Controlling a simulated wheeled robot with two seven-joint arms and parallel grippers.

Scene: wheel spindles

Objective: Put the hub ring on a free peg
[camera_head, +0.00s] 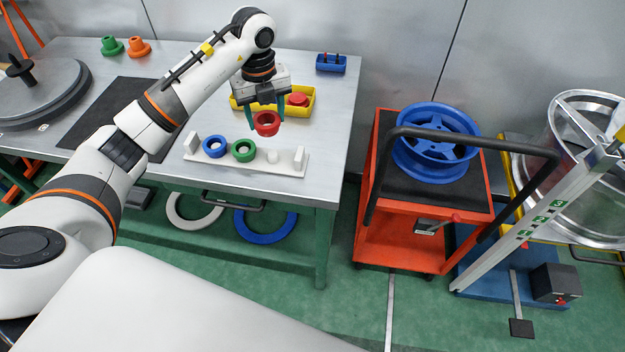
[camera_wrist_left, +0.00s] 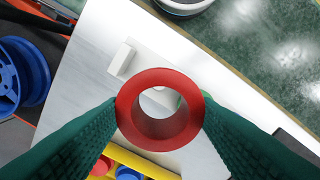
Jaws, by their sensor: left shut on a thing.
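My left gripper (camera_head: 266,113) is shut on a red hub ring (camera_head: 266,131). It holds the ring above the table, over the back edge of the white peg rack (camera_head: 240,166). In the left wrist view the red ring (camera_wrist_left: 160,143) sits between the two green fingers, its bore facing the camera. The rack has a blue ring (camera_head: 214,147) and a green ring (camera_head: 243,151) on pegs to the left. A bare white peg (camera_head: 273,157) stands right of the green ring. The held ring is apart from the rack. My right gripper is not in view.
A yellow bin (camera_head: 241,97) with a red part (camera_head: 298,99) stands just behind the gripper. A small blue holder (camera_head: 331,63) is at the table's back right. Green (camera_head: 112,46) and orange (camera_head: 138,46) parts stand at the back left. An orange cart bears a blue wheel (camera_head: 435,146).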

